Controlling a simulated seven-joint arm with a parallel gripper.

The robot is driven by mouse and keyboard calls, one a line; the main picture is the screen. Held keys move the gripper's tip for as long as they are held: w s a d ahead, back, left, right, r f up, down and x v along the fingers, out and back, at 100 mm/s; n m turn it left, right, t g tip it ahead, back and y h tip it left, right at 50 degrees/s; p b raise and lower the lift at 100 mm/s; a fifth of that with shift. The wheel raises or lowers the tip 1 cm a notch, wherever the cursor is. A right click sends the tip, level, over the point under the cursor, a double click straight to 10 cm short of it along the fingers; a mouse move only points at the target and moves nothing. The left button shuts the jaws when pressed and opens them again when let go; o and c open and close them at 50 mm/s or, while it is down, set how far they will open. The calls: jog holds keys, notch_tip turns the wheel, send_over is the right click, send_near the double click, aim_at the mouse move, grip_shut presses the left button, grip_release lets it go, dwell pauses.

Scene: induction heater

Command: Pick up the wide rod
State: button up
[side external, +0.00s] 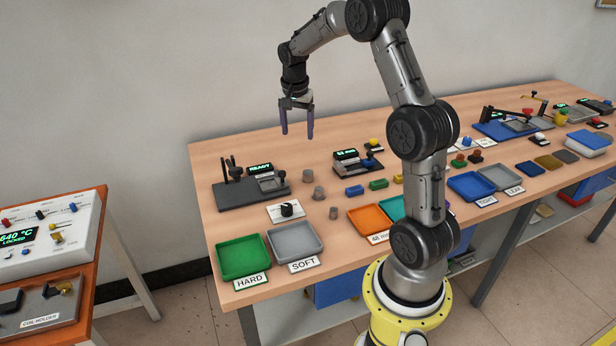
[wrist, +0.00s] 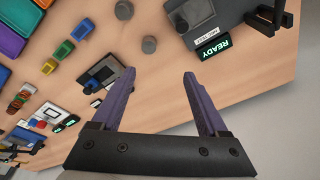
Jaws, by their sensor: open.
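Several short grey rods stand upright on the wooden table between the READY device and the trays. In the side view, the middle one (side external: 319,193) looks widest, with another rod (side external: 306,176) behind it and a slimmer rod (side external: 333,213) in front. I cannot tell for sure which is the wide rod. The wrist view shows two: a larger one (wrist: 124,10) at the top edge and a smaller one (wrist: 149,44). My gripper (side external: 297,135) hangs high above the table's back part, pointing down, its purple fingers (wrist: 157,78) apart with nothing between them.
The READY device (side external: 252,190) stands left of the rods, and the 52 mm device (side external: 357,161) to their right. A black knob on a white plate (side external: 287,210), a green HARD tray (side external: 243,257) and a grey SOFT tray (side external: 294,243) lie in front. Coloured blocks lie to the right.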

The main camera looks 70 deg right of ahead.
notch_tip(320, 180, down, 3)
jog(key=s+d, duration=0.2)
send_over(308, 172)
jog(key=shift+m+g+y, duration=0.3)
jog(key=f, duration=0.5)
jog(key=a+f, duration=0.1)
jog(key=f, duration=0.1)
jog(key=shift+s+f, duration=0.2)
jog(key=shift+w+d+f, duration=0.1)
jog(key=shift+d+f, duration=0.1)
jog(key=shift+f, duration=1.25)
jog(key=shift+w+d+f, duration=0.1)
jog(key=shift+d+f, duration=0.05)
jog(key=shift+f, duration=1.25)
jog(key=shift+c, duration=0.2)
grip_shut()
